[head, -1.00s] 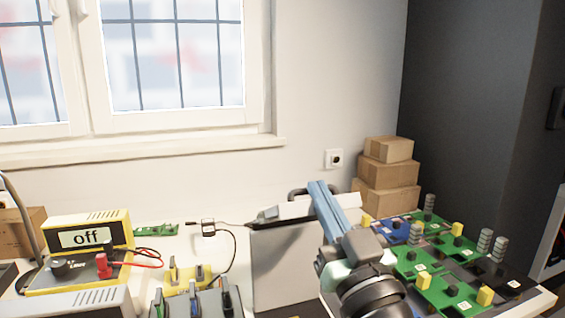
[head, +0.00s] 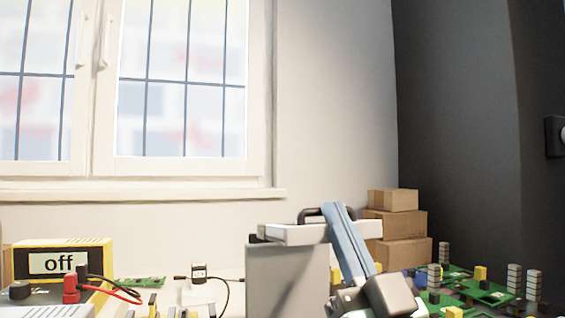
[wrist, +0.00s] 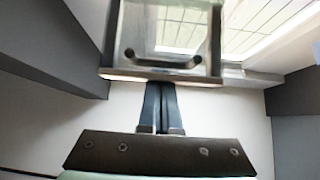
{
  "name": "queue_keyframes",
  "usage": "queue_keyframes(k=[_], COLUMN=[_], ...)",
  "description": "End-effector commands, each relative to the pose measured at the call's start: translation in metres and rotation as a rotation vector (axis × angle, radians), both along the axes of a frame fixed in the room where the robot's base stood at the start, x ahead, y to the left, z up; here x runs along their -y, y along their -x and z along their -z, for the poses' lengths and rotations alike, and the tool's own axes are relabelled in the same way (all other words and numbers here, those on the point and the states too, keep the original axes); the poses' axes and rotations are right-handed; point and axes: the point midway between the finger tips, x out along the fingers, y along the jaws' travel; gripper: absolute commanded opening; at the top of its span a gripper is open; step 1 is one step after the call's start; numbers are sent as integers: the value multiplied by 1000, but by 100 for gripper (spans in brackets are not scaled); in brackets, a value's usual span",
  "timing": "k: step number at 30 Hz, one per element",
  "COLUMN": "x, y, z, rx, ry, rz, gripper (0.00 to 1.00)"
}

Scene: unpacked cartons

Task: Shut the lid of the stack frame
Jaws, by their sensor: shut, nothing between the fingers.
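The stack frame (head: 285,285) is a grey upright box in the lower middle of the head view. Its pale lid (head: 290,234) lies along the top, with a black handle (head: 312,213) at the back. My gripper (head: 333,206) has its blue fingers together, slanting up across the lid's right part in that view. In the wrist view, my gripper's fingertips (wrist: 160,85) meet the edge of a framed panel with a dark curved handle (wrist: 163,60), apparently the lid. I cannot tell whether they touch it. The lower box is cut off by the picture edge.
Cardboard boxes (head: 397,224) are stacked against the wall at the right. Green boards with several upright parts (head: 485,290) fill the lower right. A yellow power supply (head: 62,260) reading "off" stands at the left, with red and black cables. A black adapter cable (head: 230,281) lies left of the frame.

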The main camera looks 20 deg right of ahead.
Motion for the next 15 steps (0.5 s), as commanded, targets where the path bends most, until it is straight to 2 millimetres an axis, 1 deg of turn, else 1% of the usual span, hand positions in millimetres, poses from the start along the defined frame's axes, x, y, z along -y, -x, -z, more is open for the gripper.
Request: queue_keyframes(k=[1, 8, 15], x=[-1, -1, -1], y=[-4, -3, -2], z=[14, 20, 21], rx=[-16, -19, -18], ry=[2, 1, 1], rz=[-3, -4, -6], gripper=[0, 0, 0])
